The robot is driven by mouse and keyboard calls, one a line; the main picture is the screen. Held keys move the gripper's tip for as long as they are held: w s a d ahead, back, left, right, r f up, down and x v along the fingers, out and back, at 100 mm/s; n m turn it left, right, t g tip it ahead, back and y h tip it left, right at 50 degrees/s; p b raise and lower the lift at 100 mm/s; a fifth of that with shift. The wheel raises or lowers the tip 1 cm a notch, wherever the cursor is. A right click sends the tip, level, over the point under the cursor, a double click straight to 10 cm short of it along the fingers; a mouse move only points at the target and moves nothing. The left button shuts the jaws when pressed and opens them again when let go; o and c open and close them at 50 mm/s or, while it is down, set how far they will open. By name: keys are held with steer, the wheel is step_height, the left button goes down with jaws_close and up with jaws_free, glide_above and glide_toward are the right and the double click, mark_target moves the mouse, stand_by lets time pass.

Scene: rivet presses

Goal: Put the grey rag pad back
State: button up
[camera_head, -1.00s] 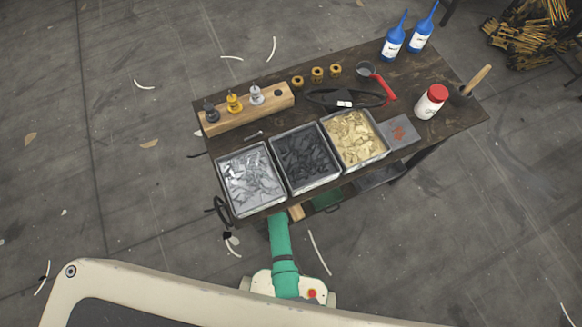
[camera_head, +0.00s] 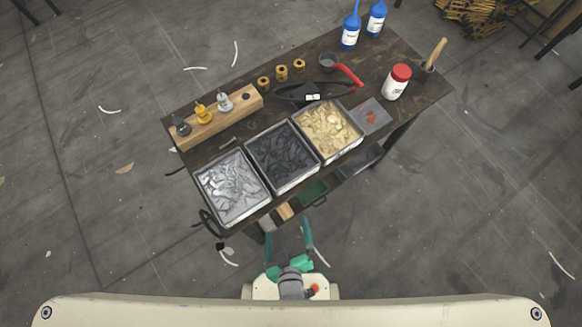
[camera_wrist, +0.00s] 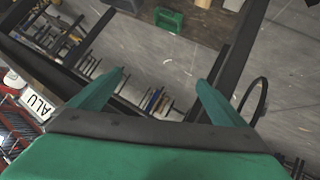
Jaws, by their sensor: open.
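A flat grey pad (camera_head: 371,117) with reddish marks lies on the dark table, at the right of the bin of pale gold pieces in the head view. It looks like the grey rag pad. My gripper (camera_head: 288,234) is open and empty in front of the table's near edge, well apart from the pad. Its two green fingers (camera_wrist: 160,77) also show spread in the wrist view, with nothing between them. The pad cannot be made out in the wrist view.
Three metal bins, of silver (camera_head: 232,187), dark (camera_head: 283,157) and gold pieces (camera_head: 328,130), line the near edge. A green item (camera_head: 313,193) sits below the tabletop.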

step_height(320, 180, up, 20)
steer(key=s+d+m+t+h, duration=0.1)
steer(key=s+m+t, duration=0.1)
steer(key=m+t, duration=0.2)
steer(key=m, duration=0.2)
steer(key=shift+s+d+m, duration=0.2)
steer(key=shift+s+m, duration=0.1)
steer(key=shift+s, duration=0.05)
steer(key=shift+c, duration=0.7)
